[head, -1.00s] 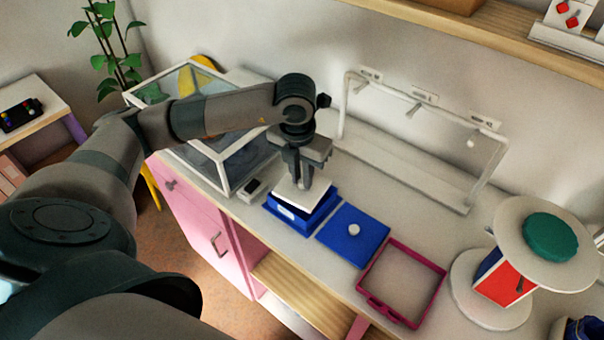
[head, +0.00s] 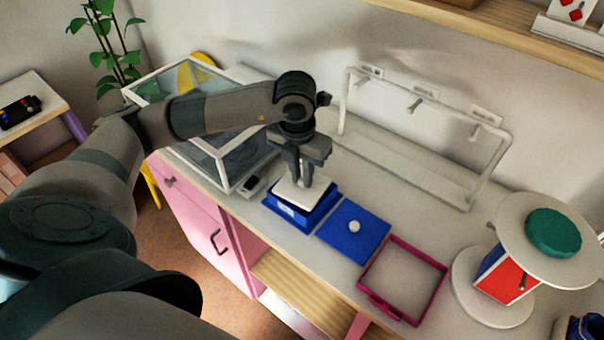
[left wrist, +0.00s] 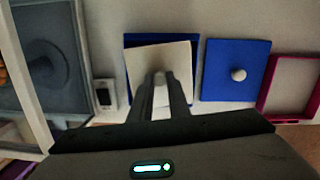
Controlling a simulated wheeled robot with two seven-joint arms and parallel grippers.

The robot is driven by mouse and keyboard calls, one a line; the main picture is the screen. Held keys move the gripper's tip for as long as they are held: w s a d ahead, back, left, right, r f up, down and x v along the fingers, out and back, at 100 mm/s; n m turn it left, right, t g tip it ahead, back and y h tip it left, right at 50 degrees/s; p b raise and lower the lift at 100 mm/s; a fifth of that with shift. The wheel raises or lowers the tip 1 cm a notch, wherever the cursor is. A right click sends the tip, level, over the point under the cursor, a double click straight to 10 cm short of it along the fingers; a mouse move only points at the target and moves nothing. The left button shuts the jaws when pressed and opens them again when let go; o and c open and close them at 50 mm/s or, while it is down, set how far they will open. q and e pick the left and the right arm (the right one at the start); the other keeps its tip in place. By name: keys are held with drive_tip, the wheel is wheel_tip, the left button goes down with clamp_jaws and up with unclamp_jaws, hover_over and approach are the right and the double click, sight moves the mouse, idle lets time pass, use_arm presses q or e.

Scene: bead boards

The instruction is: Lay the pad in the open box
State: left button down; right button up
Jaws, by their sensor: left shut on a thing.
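The white pad (head: 288,190) is in my left gripper (head: 304,180), whose fingers are shut on it from above. The pad is over the blue open box (head: 289,217) and covers most of its opening. I cannot tell whether it touches the rim. In the left wrist view the pad (left wrist: 145,62) looks slightly turned against the blue box (left wrist: 131,90), with the left gripper (left wrist: 161,88) at its near part. The box's inside is hidden under the pad. My right gripper is not in view.
A blue lid with a white knob (head: 354,227) lies right of the box, then a magenta frame (head: 367,293). A glass case (head: 232,178) stands close on the left, with a small device (head: 251,185) beside it. A white rack (head: 400,180) is behind. A round two-tier stand (head: 481,311) is right.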

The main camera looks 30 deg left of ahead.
use_arm(q)
drive_tip(key=shift+b, duration=0.5)
idle(0.8)
drive_tip(key=shift+f+b, duration=0.25)
drive_tip(key=shift+b, duration=0.1)
idle(0.4)
drive_tip(key=shift+s+f+b, duration=0.15)
drive_tip(key=shift+f+b, duration=0.15)
drive_tip(key=shift+b, duration=0.05)
